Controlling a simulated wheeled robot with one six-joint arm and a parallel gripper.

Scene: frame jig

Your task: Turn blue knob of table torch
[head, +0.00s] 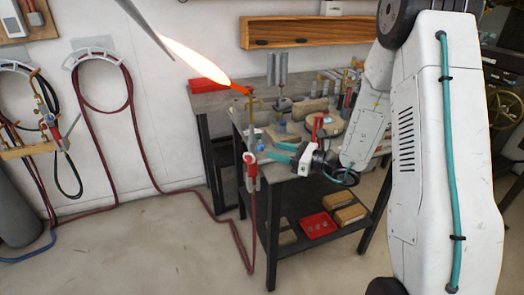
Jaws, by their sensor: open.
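The table torch (251,168) stands upright at the left front edge of the workbench, with a red and silver handle and a brass neck. A long orange flame (195,60) comes from its tip and points up and left. A small blue knob (261,147) is on the right side of the torch body. My gripper (271,152) has teal fingers and comes from the right. It is open and empty, with its fingertips close to the blue knob. I cannot tell whether they touch it or stand around it.
The dark-framed workbench (272,225) holds several tools and blocks on top. A red tray (318,226) and several tan blocks are on its lower shelf. A red hose (240,245) runs from the torch to the floor. More hoses hang on the left wall. The left floor is mostly clear.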

